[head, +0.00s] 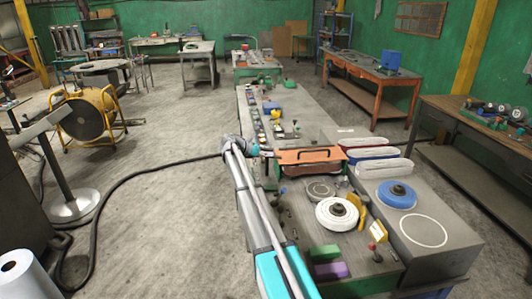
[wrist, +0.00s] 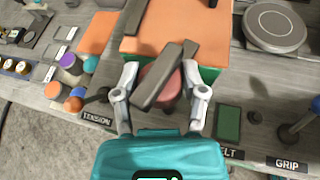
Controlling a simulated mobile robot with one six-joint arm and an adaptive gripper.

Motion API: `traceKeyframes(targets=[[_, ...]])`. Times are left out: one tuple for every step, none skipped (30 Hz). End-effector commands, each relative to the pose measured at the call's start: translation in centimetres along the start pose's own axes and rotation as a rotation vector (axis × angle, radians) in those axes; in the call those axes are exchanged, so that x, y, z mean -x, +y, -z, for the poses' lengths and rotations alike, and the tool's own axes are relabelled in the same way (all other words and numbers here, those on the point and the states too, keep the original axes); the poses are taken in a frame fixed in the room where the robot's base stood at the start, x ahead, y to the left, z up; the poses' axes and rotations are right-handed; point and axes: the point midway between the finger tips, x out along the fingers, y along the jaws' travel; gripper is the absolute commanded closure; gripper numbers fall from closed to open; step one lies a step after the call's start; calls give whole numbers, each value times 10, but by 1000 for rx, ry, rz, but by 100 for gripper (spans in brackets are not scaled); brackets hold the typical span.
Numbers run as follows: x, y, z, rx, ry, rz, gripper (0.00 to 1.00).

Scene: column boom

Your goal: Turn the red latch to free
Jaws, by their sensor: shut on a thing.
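The red latch (wrist: 162,82) shows in the wrist view as a rounded red piece between the two fingers of my gripper (wrist: 163,88). A grey bar (wrist: 172,72) lies diagonally across it and hides part of it. The fingers are closed on the red latch from left and right, at the near edge of an orange panel (wrist: 178,28). In the head view my gripper (head: 266,152) is at the left end of the orange panel (head: 310,155); the latch is too small to make out there.
Small coloured pieces (wrist: 70,75) lie left of the gripper, by a TENSION label (wrist: 97,117). A green block (wrist: 228,122) and a dark knob (wrist: 300,120) by a GRIP label (wrist: 287,164) are right. White (head: 337,213) and blue (head: 397,194) discs stand on the near bench.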

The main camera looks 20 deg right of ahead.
Motion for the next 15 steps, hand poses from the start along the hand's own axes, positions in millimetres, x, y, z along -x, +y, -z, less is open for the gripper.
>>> traceKeyframes(targets=[[0, 8, 0, -16, -3, 33, 93], [0, 8, 0, -28, -5, 58, 93], [0, 8, 0, -41, -7, 93, 93], [0, 8, 0, -52, -9, 119, 93], [-1, 9, 0, -64, -11, 145, 93], [-1, 8, 0, -77, -13, 179, 93], [-1, 8, 0, -89, -15, 205, 93], [-1, 8, 0, -99, -16, 230, 93], [-1, 8, -1, -112, -18, 263, 93], [-1, 8, -1, -123, -20, 288, 93], [-1, 8, -1, -132, -22, 311, 93], [-1, 8, -1, -145, -24, 340, 93], [-2, 8, -1, -154, -25, 361, 93], [-2, 7, -1, -162, -27, 382, 93], [-2, 7, -1, -172, -28, 407, 93]])
